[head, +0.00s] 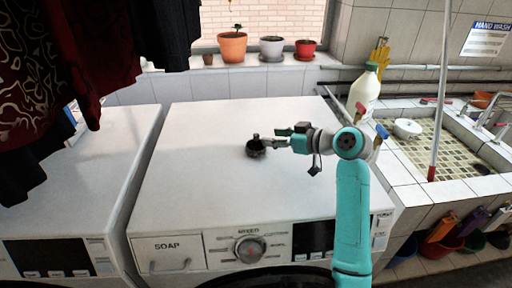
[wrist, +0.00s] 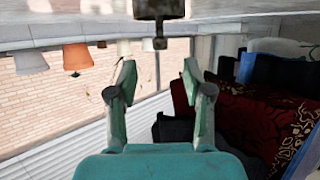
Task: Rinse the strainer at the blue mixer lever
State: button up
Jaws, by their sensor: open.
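A small dark round-bodied thing with a short upright stub (head: 256,149), which looks like the strainer, stands on the white washing machine top. It also shows in the wrist view as a dark metal piece (wrist: 158,9) at the top edge, partly cut off. My gripper (head: 280,138) is just right of it in the head view. In the wrist view my gripper's fingers (wrist: 158,75) are spread and empty, with the dark thing beyond the tips, apart from them. A blue lever (head: 382,131) shows right of my arm by the sink, its base partly hidden.
The tiled sink (head: 423,160) holds a white round vessel (head: 407,128). A red and white pole (head: 440,110) rises at the sink. A white bottle (head: 365,88) stands behind my arm. Potted plants line the sill. Clothes hang at left. The machine top (head: 200,190) is otherwise clear.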

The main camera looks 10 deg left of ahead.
aim_at(258, 135)
jog(key=shift+x, duration=3.75)
jog(key=shift+a, duration=0.1)
grip_shut()
